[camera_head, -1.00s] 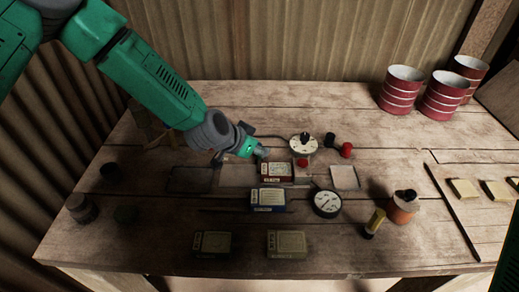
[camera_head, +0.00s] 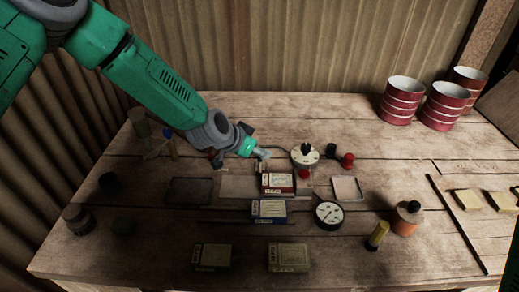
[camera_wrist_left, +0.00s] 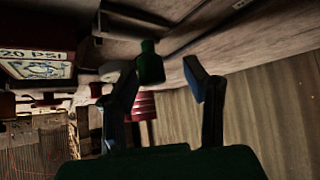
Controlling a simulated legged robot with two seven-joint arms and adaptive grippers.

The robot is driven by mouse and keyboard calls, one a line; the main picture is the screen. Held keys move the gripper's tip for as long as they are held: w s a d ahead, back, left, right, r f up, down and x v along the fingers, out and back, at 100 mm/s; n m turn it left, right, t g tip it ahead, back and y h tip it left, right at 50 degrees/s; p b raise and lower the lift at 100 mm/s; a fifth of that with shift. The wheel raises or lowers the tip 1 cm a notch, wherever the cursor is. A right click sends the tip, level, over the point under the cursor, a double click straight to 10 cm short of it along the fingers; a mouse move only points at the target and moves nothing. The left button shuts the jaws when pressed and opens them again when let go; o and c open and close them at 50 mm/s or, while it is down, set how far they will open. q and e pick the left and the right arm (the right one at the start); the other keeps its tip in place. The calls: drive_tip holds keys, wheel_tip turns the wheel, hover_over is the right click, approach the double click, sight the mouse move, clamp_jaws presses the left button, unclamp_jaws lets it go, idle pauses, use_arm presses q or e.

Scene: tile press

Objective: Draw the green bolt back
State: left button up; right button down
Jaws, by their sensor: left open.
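My left gripper (camera_head: 262,154) hangs over the middle of the table, just behind the red box (camera_head: 278,183). In the left wrist view its two fingers (camera_wrist_left: 163,75) are spread apart. A dark green knob (camera_wrist_left: 150,62), which looks like the green bolt, shows close to the left finger, toward the gap. I cannot tell whether they touch. The bolt is not clear in the head view, where the gripper may hide it. The red box (camera_wrist_left: 38,55) also shows at the left of the wrist view. My right gripper is not in view.
A dial (camera_head: 304,155) and a red knob (camera_head: 347,160) stand right of the gripper. A blue box (camera_head: 268,210) and a round gauge (camera_head: 329,213) lie in front. Shallow trays (camera_head: 190,190) flank the middle. Red cans (camera_head: 444,105) stand at back right.

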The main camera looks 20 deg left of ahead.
use_arm(q)
drive_tip(key=v, duration=1.1)
drive_tip(key=shift+s, duration=0.2)
drive_tip(key=shift+a+r, duration=0.15)
drive_tip(key=shift+r, duration=0.1)
